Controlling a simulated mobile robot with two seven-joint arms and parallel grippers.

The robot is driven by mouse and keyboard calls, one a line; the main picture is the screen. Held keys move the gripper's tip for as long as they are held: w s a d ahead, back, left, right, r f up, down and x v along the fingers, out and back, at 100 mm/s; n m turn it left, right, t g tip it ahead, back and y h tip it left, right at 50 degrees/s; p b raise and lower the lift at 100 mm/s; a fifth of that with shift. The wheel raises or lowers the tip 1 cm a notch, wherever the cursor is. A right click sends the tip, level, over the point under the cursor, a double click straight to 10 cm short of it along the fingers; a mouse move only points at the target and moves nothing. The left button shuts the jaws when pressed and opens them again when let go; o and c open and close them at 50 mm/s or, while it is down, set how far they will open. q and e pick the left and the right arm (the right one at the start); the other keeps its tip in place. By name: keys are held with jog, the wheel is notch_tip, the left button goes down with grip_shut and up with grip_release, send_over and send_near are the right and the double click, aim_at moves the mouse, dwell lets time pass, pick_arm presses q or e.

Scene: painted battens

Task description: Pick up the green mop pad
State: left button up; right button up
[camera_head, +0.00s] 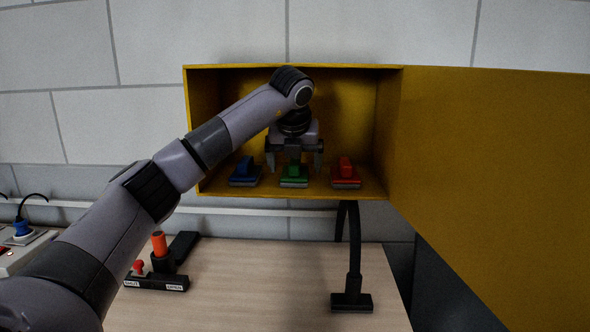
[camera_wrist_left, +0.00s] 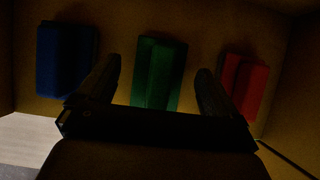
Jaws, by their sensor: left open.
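The green mop pad (camera_head: 293,174) sits on the floor of a yellow open cabinet (camera_head: 292,193), between a blue pad (camera_head: 245,172) and a red pad (camera_head: 345,174). My left gripper (camera_head: 294,170) is inside the cabinet, pointing down above the green pad, with its fingers open and apart on either side. In the left wrist view the green pad (camera_wrist_left: 158,72) lies between the two open fingers (camera_wrist_left: 158,85). The blue pad (camera_wrist_left: 64,60) is on the left there and the red pad (camera_wrist_left: 244,84) on the right. My right gripper is not in view.
The cabinet door (camera_head: 490,150) is swung open to the right. Below, a wooden table (camera_head: 250,290) carries a black lever block with an orange handle (camera_head: 159,244) and a black stand with a curved neck (camera_head: 353,300). A grey box (camera_head: 20,250) is at far left.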

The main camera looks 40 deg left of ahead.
pick_arm(q)
jog(key=shift+w+a+f, duration=0.15)
jog(key=shift+w+f, duration=0.05)
jog(key=shift+f, duration=0.3)
jog(key=c, duration=1.1)
jog(key=shift+c, duration=0.2)
jog(key=shift+r+b, duration=0.2)
jog(key=shift+b, duration=0.1)
jog(key=shift+s+d, duration=0.45)
jog(key=s+d+b, duration=0.1)
jog(key=s+d, duration=0.1)
jog(key=s, duration=0.1)
jog(key=s+d+b, duration=0.2)
jog(key=s+d, duration=0.1)
jog(key=shift+s, duration=0.1)
jog(key=s+d+p, duration=0.1)
jog(key=s+d, duration=0.4)
jog(key=s, duration=0.1)
jog(key=shift+s+d, duration=0.4)
